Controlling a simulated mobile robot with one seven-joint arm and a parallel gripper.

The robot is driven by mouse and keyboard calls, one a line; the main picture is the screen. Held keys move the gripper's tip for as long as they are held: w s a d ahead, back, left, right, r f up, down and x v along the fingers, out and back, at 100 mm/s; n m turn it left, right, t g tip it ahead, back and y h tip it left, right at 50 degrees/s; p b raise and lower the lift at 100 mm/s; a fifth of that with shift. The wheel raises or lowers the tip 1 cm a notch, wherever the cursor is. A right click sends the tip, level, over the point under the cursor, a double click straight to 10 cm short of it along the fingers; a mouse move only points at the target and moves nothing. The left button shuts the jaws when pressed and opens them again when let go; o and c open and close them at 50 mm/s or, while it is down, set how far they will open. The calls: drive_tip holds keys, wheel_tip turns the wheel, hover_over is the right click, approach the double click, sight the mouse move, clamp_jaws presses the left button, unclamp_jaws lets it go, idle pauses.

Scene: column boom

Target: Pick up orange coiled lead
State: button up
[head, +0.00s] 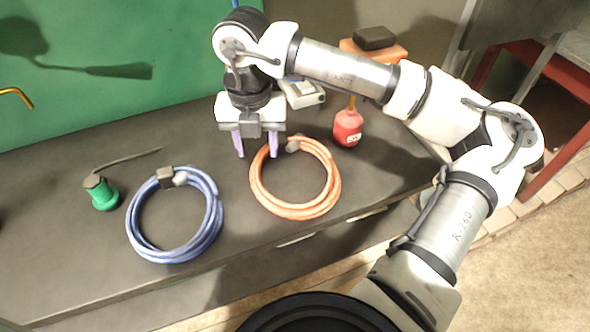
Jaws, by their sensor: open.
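The orange coiled lead (329,200) lies flat on the dark bench top, as a ring with a grey connector (293,146) at its top edge. My gripper (257,148) points down with its two pale purple fingers apart and nothing between them. It is at the upper left of the orange ring in the picture. The right finger overlaps the ring's upper-left edge in this view. I cannot tell how far above the bench the fingertips are, or whether they touch the lead.
A blue coiled lead (218,222) lies left of the orange one. A green bottle (103,194) with a thin spout stands further left. A red bottle (347,129) stands right of my gripper. A grey device (302,94) and an orange block with a dark top (374,38) are behind.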

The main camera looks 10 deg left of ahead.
sight(256, 168)
drive_tip(key=f, duration=0.1)
drive_tip(key=f+p, duration=0.1)
drive_tip(key=f, duration=0.1)
drive_tip(key=f+p, duration=0.1)
drive_tip(key=f, duration=0.1)
drive_tip(key=shift+s+a+f, duration=0.1)
drive_tip(key=shift+s+a, duration=0.25)
drive_tip(key=shift+s, duration=0.05)
drive_tip(key=shift+f, duration=0.5)
clamp_jaws()
